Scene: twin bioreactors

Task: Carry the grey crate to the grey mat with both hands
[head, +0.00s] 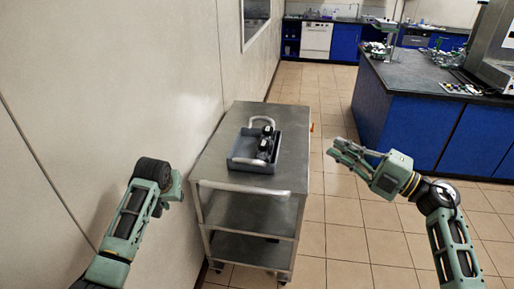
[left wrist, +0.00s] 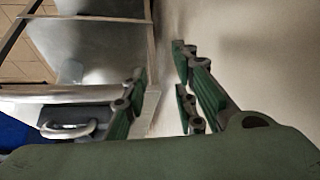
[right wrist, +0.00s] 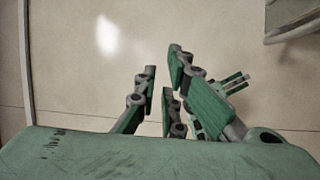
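My left gripper (head: 174,187) is left of the cart's near end, apart from the crate. Its fingers are spread and empty in the left wrist view (left wrist: 158,62), where a pale crate handle (left wrist: 68,130) seems to show at lower left. My right gripper (head: 338,150) is right of the cart over the floor, fingers apart and empty in the right wrist view (right wrist: 163,62). I see no grey mat.
The metal cart (head: 220,128) stands close along the wall (head: 150,70) on the left. A blue bench (head: 410,115) with a dark top stands at the right. Tiled floor (head: 325,110) lies open between them. More blue cabinets (head: 345,45) line the back.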

